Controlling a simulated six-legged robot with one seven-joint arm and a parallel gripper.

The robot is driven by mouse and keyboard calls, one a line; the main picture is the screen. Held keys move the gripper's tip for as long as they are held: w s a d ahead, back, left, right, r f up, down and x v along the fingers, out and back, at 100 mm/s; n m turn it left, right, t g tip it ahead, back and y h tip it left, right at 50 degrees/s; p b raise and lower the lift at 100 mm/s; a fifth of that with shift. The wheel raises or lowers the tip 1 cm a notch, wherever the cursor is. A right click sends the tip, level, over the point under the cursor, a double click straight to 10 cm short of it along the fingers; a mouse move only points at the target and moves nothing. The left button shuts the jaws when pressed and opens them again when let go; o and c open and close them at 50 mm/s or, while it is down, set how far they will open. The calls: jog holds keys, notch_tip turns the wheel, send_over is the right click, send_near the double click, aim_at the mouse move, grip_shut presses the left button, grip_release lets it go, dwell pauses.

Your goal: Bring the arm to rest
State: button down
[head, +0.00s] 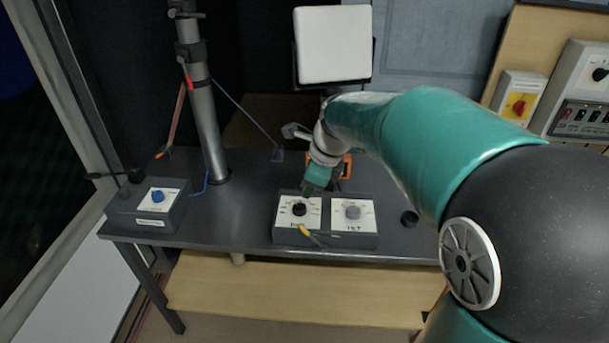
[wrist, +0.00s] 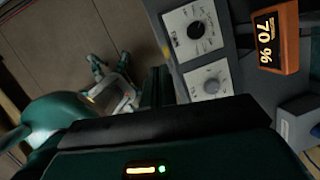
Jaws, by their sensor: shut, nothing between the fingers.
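My arm reaches in from the right in the head view, bent, with its wrist over the table. My gripper (head: 309,188) points down close above the left part of a grey control box (head: 345,241), near its black knob (head: 299,208). I cannot tell whether it touches the box. In the wrist view my gripper (wrist: 160,84) has its two dark fingers together with nothing between them. There the box's black knob (wrist: 197,30) and grey knob (wrist: 211,86) lie to the right of the fingers.
An orange display (wrist: 276,40) reads 70 %. A box with a blue knob (head: 158,196) sits at the table's left end. A grey pole (head: 207,125) rises behind it. A white panel (head: 333,44) stands at the back.

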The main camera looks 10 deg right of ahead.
jog(key=s+d+r+n+t+h, duration=0.1)
jog(key=s+d+r+n, duration=0.1)
jog(key=s+n, duration=0.9)
jog(key=s+d+r+n+t+h, duration=0.1)
jog(key=s+d+r+n+t, duration=0.1)
jog(key=s+n, duration=0.9)
jog(key=shift+d+n+h, duration=0.15)
jog(key=shift+n+h, duration=0.25)
jog(key=shift+s, duration=0.1)
